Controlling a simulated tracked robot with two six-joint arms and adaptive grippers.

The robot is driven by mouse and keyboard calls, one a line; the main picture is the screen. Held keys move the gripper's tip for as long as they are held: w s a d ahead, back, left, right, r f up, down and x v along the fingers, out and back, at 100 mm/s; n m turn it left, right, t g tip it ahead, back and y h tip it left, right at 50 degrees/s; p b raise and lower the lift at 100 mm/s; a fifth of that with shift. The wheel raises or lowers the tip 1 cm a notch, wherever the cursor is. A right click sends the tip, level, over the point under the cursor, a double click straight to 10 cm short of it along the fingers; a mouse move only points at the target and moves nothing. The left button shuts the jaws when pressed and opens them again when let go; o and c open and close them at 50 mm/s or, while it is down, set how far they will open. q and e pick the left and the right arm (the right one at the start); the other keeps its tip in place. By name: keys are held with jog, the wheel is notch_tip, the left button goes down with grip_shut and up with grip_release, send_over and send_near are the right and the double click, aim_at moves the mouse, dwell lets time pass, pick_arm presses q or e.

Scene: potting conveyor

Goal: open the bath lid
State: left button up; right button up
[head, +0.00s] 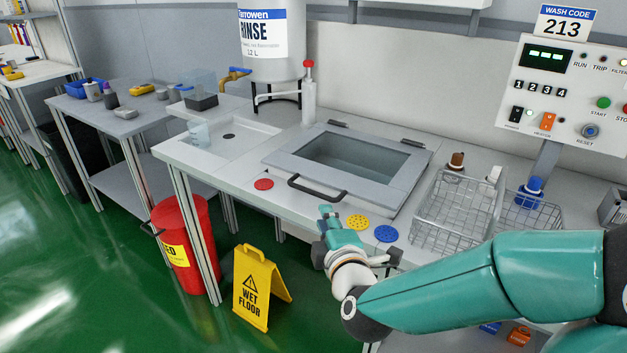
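The bath lid (287,162) is a grey framed panel with a dark see-through window, lying shut in the bench top. Two dark hinges (411,143) sit along its back edge. A black bar handle (317,190) runs along its front edge. My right gripper (323,222) is just in front of the bench's front edge, below and slightly right of the handle, apart from it. It holds nothing that I can see, and its finger gap is not clear from this angle. My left gripper is not in view.
Wire baskets (455,210) stand right of the lid. Red (264,184), yellow (358,222) and blue (386,233) discs lie along the front edge. A wet-floor sign (259,287) and red bin (186,245) stand on the floor.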

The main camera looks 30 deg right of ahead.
aim_at(313, 193)
jog(key=p+x, duration=0.4)
jog(key=x, duration=0.8)
jog(key=shift+f, duration=0.1)
jog(key=shift+a, duration=0.1)
grip_shut()
